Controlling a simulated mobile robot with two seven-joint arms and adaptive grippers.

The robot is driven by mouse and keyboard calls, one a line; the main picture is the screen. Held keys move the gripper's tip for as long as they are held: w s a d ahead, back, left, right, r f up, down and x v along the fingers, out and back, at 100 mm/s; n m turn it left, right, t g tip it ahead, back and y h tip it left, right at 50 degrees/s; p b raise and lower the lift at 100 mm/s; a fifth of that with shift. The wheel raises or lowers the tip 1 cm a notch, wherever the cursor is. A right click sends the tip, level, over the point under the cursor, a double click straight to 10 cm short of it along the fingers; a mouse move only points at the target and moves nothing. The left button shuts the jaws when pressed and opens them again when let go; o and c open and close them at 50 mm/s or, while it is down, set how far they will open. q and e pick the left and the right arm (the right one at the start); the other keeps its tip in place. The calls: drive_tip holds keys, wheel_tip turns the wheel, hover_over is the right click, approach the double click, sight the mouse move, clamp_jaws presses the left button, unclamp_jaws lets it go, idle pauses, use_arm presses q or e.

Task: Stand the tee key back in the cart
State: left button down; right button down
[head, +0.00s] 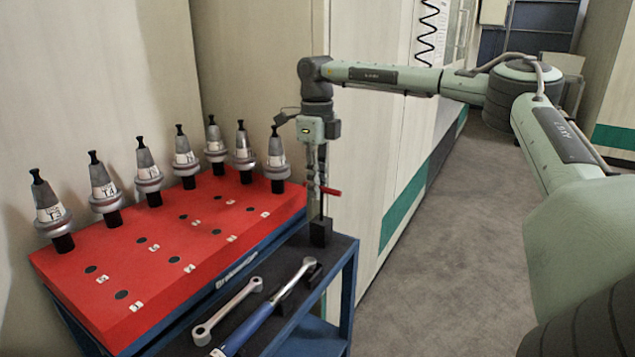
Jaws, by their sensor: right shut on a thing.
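The tee key, with a red cross handle (331,191) and a thin dark shaft, is upright at the right end of the blue cart (348,290). My right gripper (317,188) points down and is shut on the tee key near its handle. The shaft runs down to a small black block (320,233) on the cart's dark shelf. Its lower end meets the block's top in the picture, but I cannot tell how deep it sits in it. My left gripper is out of view.
A red rack (150,262) on the cart holds several tool holders along its back, with empty holes in front. A spanner (228,310) and a blue-handled wrench (262,318) lie on the dark shelf. A pale cabinet wall stands close behind; grey floor is clear at right.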

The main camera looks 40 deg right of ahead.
drive_tip(key=shift+f+p, duration=0.1)
drive_tip(key=shift+p, duration=0.2)
drive_tip(key=c, duration=1.4)
unclamp_jaws()
wheel_tip(320, 180, up, 12)
